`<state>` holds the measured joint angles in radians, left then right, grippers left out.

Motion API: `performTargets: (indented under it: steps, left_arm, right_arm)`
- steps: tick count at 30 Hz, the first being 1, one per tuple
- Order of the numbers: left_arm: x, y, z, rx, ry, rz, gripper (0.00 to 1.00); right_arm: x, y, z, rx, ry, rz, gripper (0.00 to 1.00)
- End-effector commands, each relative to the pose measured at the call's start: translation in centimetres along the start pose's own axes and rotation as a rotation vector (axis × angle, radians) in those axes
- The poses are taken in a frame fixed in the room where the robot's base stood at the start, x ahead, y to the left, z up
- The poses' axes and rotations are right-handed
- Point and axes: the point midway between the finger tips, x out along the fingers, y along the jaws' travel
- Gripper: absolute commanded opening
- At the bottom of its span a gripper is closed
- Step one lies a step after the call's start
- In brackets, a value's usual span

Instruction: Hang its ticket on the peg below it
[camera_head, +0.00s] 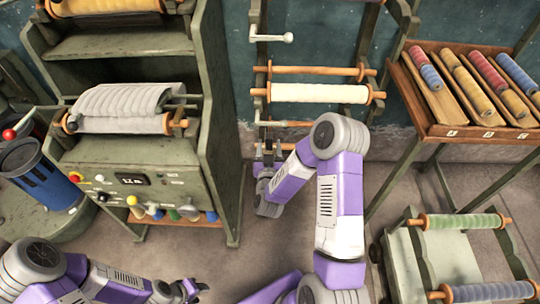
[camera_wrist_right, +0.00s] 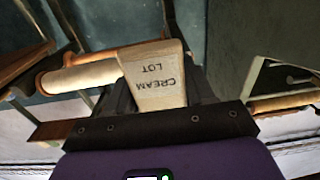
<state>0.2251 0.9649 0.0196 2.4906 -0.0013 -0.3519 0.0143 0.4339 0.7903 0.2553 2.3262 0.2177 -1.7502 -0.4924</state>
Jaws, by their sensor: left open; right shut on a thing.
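A tag reading "CREAM LOT" (camera_wrist_right: 155,80), my ticket, is held between the dark fingers of my right gripper (camera_wrist_right: 160,95) in the right wrist view. In the head view my right gripper (camera_head: 267,158) is below a cream roll (camera_head: 320,93) on a rack; the ticket is hard to make out there. A short rod (camera_head: 285,123) sticks out under the cream roll, just above my right gripper; I cannot tell if it is the peg. A pale roll (camera_wrist_right: 80,75) also shows left of the ticket in the wrist view. My left gripper (camera_head: 190,291) is open, low at the left.
A green machine (camera_head: 140,180) with a grey cloth roll (camera_head: 125,105) stands at left. A wooden tray (camera_head: 480,133) of coloured rolls is at upper right. A green cart (camera_head: 440,260) with rolls is at lower right.

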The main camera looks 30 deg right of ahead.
Motion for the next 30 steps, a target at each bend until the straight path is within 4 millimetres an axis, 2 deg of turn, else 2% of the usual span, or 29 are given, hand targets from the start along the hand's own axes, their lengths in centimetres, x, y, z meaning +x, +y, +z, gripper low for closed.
performTargets:
  steps: [8, 30]
  left_arm:
    - [0.0, 0.0, 0.0, 0.001, 0.001, 0.000, 0.43]
    - [-0.9, 0.3, 0.0, 0.000, 0.001, 0.000, 0.43]
  right_arm:
    - [1.0, 0.4, 0.1, 0.002, 0.001, 0.018, 0.23]
    - [6.8, 0.4, 0.2, 0.003, 0.000, 0.015, 0.23]
